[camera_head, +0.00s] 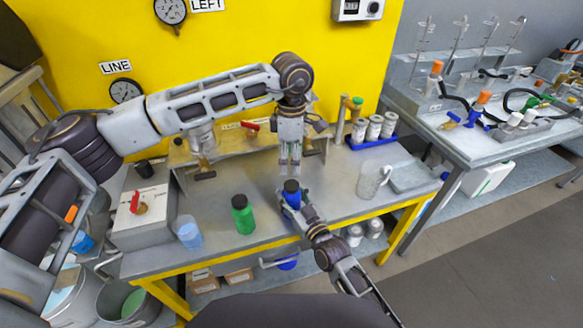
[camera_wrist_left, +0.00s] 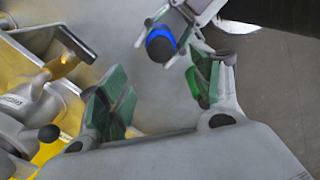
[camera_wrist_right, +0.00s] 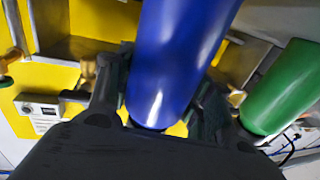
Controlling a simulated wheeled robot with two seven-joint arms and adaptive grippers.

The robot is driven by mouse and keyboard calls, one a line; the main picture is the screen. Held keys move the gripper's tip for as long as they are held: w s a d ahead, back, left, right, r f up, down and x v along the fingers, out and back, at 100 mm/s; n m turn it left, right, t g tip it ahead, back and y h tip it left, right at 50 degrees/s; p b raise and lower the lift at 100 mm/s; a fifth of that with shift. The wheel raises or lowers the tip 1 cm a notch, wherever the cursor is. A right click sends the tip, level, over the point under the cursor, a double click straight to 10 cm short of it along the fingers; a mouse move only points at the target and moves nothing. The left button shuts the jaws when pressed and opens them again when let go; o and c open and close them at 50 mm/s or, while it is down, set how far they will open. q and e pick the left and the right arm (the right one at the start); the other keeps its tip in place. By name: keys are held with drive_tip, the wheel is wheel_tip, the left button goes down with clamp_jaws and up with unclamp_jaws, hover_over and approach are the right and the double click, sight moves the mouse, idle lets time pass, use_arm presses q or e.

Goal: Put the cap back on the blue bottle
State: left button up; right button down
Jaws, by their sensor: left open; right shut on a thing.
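The blue bottle (camera_head: 291,201) stands upright near the front middle of the bench, with a dark round top. In the left wrist view the dark top (camera_wrist_left: 160,48) sits inside a blue ring; I cannot tell for sure whether it is the cap. My right gripper (camera_head: 299,202) is shut around the bottle's body, which fills the middle of the right wrist view (camera_wrist_right: 178,60). My left gripper (camera_head: 290,170) points down just behind and above the bottle, open. Nothing shows between its pads (camera_wrist_left: 155,90). No loose cap is visible.
A green bottle (camera_head: 243,216) with a dark top stands left of the blue one. A glass jug (camera_head: 370,181) and a blue rack of jars (camera_head: 372,143) stand right.

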use_arm(q)
drive_tip(key=shift+r, duration=1.05)
use_arm(e)
drive_tip(key=c, duration=0.5)
unclamp_jaws()
drive_tip(key=shift+c, duration=0.2)
drive_tip(key=shift+s, duration=0.1)
drive_tip(key=v, duration=1.1)
drive_tip(key=shift+s+d, duration=0.2)
drive_tip(key=shift+s, duration=0.1)
